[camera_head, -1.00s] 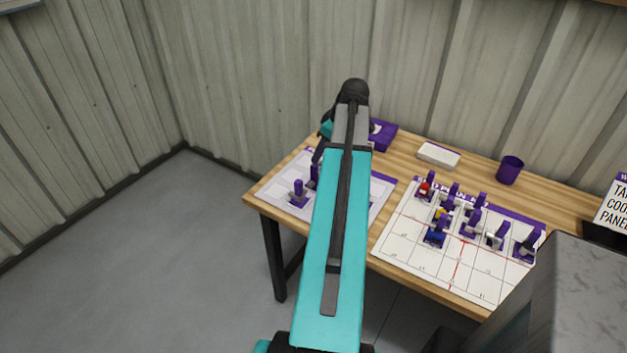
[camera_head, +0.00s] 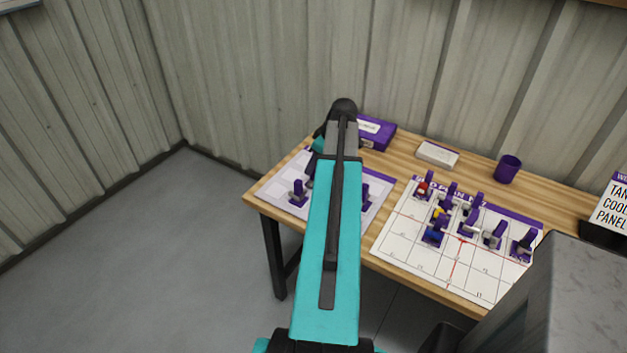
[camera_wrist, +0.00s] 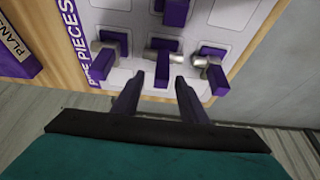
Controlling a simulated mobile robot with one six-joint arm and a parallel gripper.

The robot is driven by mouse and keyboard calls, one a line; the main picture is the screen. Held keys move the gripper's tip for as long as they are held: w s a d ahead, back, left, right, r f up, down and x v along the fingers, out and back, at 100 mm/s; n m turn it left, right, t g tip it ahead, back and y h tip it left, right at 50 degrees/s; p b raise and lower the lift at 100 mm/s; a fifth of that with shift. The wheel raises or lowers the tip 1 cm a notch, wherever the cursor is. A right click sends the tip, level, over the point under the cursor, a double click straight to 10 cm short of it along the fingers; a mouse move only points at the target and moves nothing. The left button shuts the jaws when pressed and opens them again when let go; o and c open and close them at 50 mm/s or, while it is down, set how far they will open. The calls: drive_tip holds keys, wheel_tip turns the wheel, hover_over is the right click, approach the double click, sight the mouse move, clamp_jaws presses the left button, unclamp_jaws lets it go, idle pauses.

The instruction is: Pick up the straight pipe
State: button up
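In the wrist view, a metal piece that looks like the straight pipe (camera_wrist: 163,57) lies across the picture on the white pipe-pieces mat (camera_wrist: 139,17), with a purple upright grip (camera_wrist: 163,43) by it. My gripper (camera_wrist: 158,82) is open and empty, its two dark fingers pointing toward this piece. The fingertips appear just short of it in the picture; the height gap cannot be judged. In the head view the mat (camera_head: 277,187) lies at the table's left end, and my arm hides the gripper and part of the mat.
Other purple-gripped pieces stand close by, left (camera_wrist: 112,46) and right (camera_wrist: 212,62) of it in the wrist view. A purple box (camera_head: 376,132), a pale block (camera_head: 437,154) and a purple cup (camera_head: 508,169) stand at the back. A gridded board (camera_head: 405,245) with several pieces lies right.

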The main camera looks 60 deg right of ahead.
drive_tip(key=shift+p+x, duration=1.15)
drive_tip(key=shift+x, duration=1.5)
drive_tip(key=shift+s, duration=0.15)
drive_tip(key=shift+c, duration=0.3)
clamp_jaws()
